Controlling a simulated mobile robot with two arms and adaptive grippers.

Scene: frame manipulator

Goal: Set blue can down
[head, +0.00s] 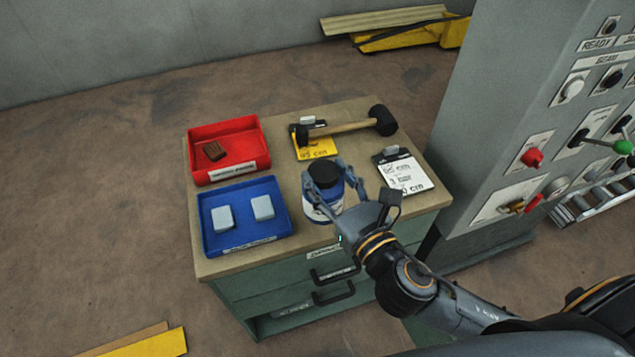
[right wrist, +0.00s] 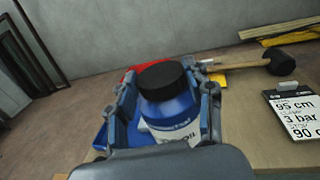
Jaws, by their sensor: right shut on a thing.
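The blue can (head: 322,196) has a black lid and a white label. It is upright at the front middle of the cabinet top (head: 300,252), right of the blue tray. My right gripper (head: 322,182) is shut on the can, with a finger on each side of it. In the right wrist view the can (right wrist: 170,112) sits between the two fingers. Its base is hidden there, and I cannot tell whether it touches the top. My left gripper is not in view.
A blue tray (head: 240,243) with two light blocks and a red tray (head: 262,160) with a brown block stand at left. A mallet (head: 340,128) lies across a yellow clipboard (head: 318,149) behind. A white clipboard (head: 405,174) is at right. A control panel (head: 500,120) rises beside the cabinet.

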